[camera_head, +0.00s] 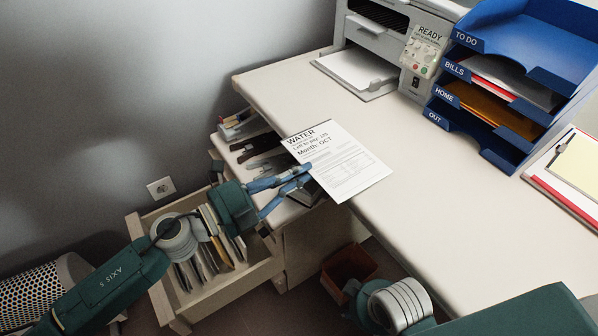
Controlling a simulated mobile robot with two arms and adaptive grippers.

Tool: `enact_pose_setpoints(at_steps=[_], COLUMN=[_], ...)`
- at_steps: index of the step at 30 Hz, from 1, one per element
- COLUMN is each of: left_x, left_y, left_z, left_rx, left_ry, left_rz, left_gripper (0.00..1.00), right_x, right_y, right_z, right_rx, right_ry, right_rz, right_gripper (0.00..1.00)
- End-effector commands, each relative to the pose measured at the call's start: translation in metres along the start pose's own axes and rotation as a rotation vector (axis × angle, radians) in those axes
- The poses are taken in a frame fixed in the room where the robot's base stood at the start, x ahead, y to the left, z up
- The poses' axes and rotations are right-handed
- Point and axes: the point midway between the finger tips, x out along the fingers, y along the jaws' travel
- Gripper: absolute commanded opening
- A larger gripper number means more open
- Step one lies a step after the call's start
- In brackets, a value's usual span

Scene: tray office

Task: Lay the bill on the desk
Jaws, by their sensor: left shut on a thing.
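The bill (345,165) is a white printed sheet headed WATER, with "Month: OCT" below. My left gripper (303,178) has blue fingers and is shut on the bill's lower left edge. Most of the bill is over the desk (440,215), a pale top, near its front left edge; its left part reaches past that edge. I cannot tell whether the sheet touches the desk or is just above it. My right arm shows at the bottom right, but its gripper is not in view.
A printer (390,45) with paper in its tray stands at the back. A blue letter tray (500,90) labelled TO DO, BILLS, HOME and OUT is beside it. A clipboard (570,170) lies at right. An open drawer (215,290) is below. The desk's middle is clear.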

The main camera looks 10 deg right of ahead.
Motion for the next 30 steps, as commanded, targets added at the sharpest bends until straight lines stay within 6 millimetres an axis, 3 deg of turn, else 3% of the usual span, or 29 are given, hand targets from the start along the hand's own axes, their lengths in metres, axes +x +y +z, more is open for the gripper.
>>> enact_pose_setpoints(at_steps=[14, 15, 17, 24, 28, 30], left_x=[0.0001, 0.0001, 0.0001, 0.0000, 0.0000, 0.0000], left_y=[0.0024, 0.0023, 0.0024, 0.0028, 0.0028, 0.0029], left_z=[0.0001, 0.0000, 0.0000, 0.0000, 0.0001, 0.0001], left_rx=[0.000, 0.000, 0.000, 0.000, 0.000, 0.000], left_ry=[0.000, 0.000, 0.000, 0.000, 0.000, 0.000], left_rz=[-0.001, -0.001, -0.001, 0.000, 0.000, 0.000], left_gripper=[0.00, 0.15, 0.27, 0.31, 0.55, 0.55], right_x=[-0.0075, -0.0075, -0.0075, -0.0075, -0.0074, -0.0074], right_y=[0.0006, 0.0006, 0.0006, 0.0007, 0.0006, 0.0006], right_z=[-0.0012, -0.0012, -0.0013, -0.0013, -0.0013, -0.0013], right_rx=[0.001, 0.001, 0.001, 0.001, 0.001, 0.001], right_ry=[0.004, 0.004, 0.004, 0.005, 0.005, 0.005], right_rz=[0.001, 0.001, 0.001, 0.001, 0.001, 0.001], right_gripper=[0.33, 0.33, 0.33, 0.33, 0.33, 0.33])
